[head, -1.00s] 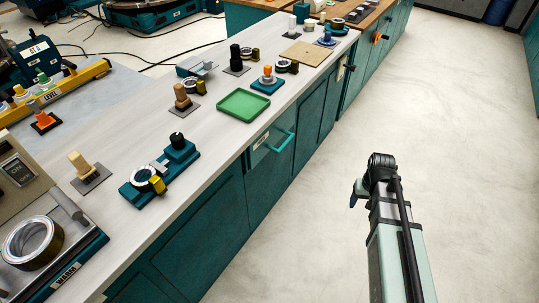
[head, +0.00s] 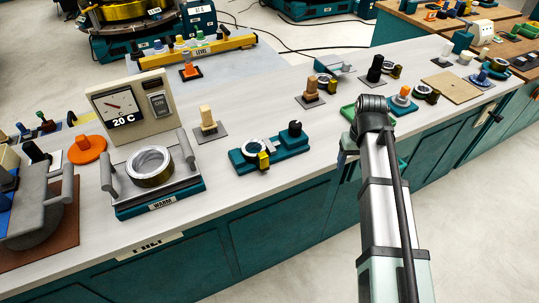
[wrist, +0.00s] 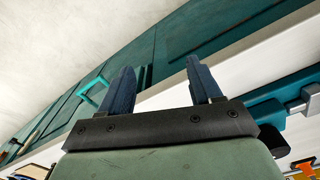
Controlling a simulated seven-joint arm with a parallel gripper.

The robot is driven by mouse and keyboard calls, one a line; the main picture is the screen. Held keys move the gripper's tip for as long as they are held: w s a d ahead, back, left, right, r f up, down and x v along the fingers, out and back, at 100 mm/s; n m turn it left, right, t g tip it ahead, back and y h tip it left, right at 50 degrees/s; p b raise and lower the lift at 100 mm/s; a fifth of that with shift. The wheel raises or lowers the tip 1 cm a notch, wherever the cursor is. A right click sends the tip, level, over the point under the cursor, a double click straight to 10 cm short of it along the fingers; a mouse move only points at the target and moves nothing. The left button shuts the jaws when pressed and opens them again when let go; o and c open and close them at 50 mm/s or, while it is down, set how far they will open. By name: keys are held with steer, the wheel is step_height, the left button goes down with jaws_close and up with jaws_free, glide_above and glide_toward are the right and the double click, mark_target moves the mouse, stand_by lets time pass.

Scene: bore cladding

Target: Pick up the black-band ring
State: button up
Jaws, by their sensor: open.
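My gripper (wrist: 161,84) is open and empty in the wrist view, its two dark blue fingers spread above the bench's front edge. In the head view my arm reaches to the bench front, and its end hides part of the green tray (head: 347,113). Several rings lie on the bench: one in the teal fixture with a yellow clamp (head: 253,149), a large one (head: 150,167) on the WARM plate, and smaller dark-sided ones at the back, including a ring (head: 325,80) and another ring (head: 423,92). I cannot tell which has the black band.
The WARM plate (head: 160,195) has upright handles, and a gauge box (head: 130,108) reading 20 °C stands behind it. Wooden pegs (head: 207,120) and dark knobs stand up along the bench. Bare white bench top (head: 270,110) lies between the fixtures. A teal drawer handle (wrist: 93,90) sticks out from the bench front.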

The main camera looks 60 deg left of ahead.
steer(key=s+a+r+n, duration=0.2)
steer(key=s+a+r, duration=0.2)
steer(key=s+a, duration=0.15)
steer(key=s+a+r+n, duration=0.1)
steer(key=s+a+r, duration=0.3)
steer(key=s, duration=0.3)
steer(key=n, duration=0.2)
glide_toward(261, 152)
step_height(261, 152, down, 12)
steer(key=shift+f, duration=0.1)
jaws_close()
